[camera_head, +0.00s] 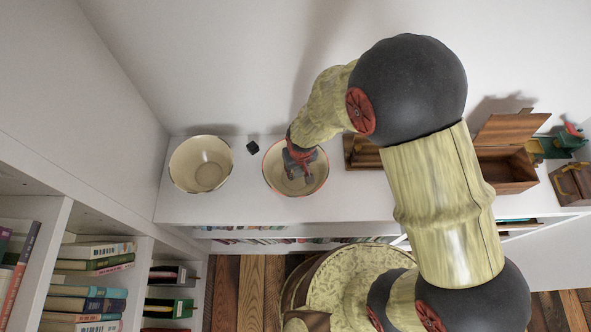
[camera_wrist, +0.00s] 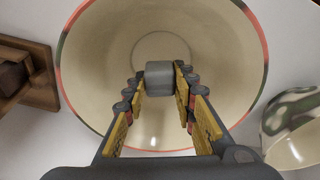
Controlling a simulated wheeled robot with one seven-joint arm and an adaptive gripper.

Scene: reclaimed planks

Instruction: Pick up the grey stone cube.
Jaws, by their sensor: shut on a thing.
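The grey stone cube (camera_wrist: 160,76) is between the fingertips of my gripper (camera_wrist: 161,84) in the wrist view, with a finger pad on each side. My gripper is shut on it. Below it is a cream bowl (camera_wrist: 95,60) with a red and green rim. In the head view my gripper (camera_head: 299,160) points down into this bowl (camera_head: 272,180). The cube cannot be made out clearly there. I cannot tell whether the cube touches the bowl's floor.
A second cream bowl (camera_head: 187,172) stands to the left, with a small dark cube (camera_head: 253,147) between the bowls. An open wooden box (camera_head: 508,172) and a green object (camera_head: 570,140) stand to the right. Bookshelves (camera_head: 50,228) are at lower left. The walls close off the back and left.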

